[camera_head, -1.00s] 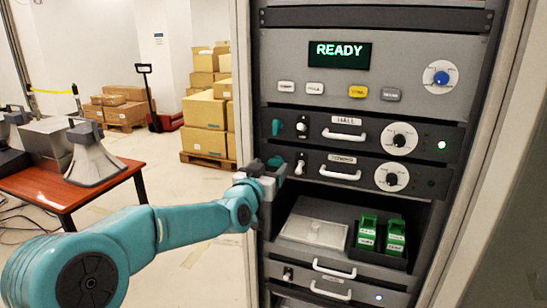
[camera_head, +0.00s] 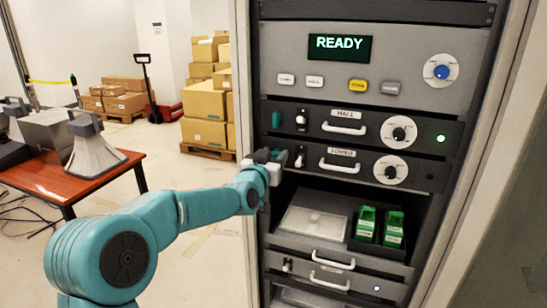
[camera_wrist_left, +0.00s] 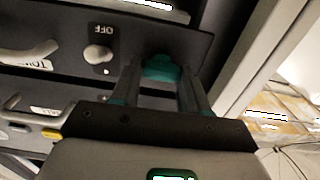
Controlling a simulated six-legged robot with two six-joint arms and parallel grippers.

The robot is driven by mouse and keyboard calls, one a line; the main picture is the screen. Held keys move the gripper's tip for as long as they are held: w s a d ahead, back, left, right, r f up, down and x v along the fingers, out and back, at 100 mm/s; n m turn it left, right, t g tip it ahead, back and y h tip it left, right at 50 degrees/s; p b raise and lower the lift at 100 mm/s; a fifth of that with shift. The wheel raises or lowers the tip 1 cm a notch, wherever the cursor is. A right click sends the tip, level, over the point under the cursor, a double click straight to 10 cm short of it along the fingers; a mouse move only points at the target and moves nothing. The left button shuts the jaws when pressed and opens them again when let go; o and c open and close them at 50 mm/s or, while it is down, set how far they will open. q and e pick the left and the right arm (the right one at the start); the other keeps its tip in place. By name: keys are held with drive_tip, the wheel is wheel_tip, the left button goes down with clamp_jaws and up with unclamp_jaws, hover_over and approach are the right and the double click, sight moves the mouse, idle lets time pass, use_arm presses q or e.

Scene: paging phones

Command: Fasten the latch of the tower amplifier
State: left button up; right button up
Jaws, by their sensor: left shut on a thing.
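The tower amplifier (camera_head: 342,164) is the dark rack unit with a white handle and a white-ringed dial, below the hall amplifier. Its teal latch (camera_wrist_left: 160,68) is at the panel's end in the left wrist view, between the two dark fingers of my left gripper (camera_wrist_left: 160,76). My left gripper (camera_head: 278,158) is shut on this latch at the unit's left edge in the head view. The gripper partly hides the latch, so I cannot tell its exact angle. The toggle switch (camera_wrist_left: 97,54) beside it has an OFF label. My right gripper is not in view.
The hall amplifier (camera_head: 365,112) above has its own teal latch (camera_head: 276,120) and a lit green lamp. Below are an open shelf with a flat pale box (camera_head: 314,223) and green items (camera_head: 366,223). The rack frame (camera_head: 246,75) stands close to my gripper.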

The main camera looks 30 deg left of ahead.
use_arm(q)
drive_tip(key=n+b, duration=0.7)
drive_tip(key=b, duration=0.1)
drive_tip(key=shift+a+f, duration=0.1)
drive_tip(key=shift+f, duration=0.05)
drive_tip(key=n+b, duration=0.2)
drive_tip(key=n, duration=0.2)
drive_tip(key=shift+s+a+n, duration=0.1)
drive_tip(key=shift+n, duration=0.3)
drive_tip(key=n+b, duration=0.2)
drive_tip(key=n, duration=0.3)
drive_tip(key=shift+n, duration=0.7)
drive_tip(key=o, duration=1.1)
drive_tip(key=shift+c, duration=0.2)
drive_tip(key=shift+f, duration=0.1)
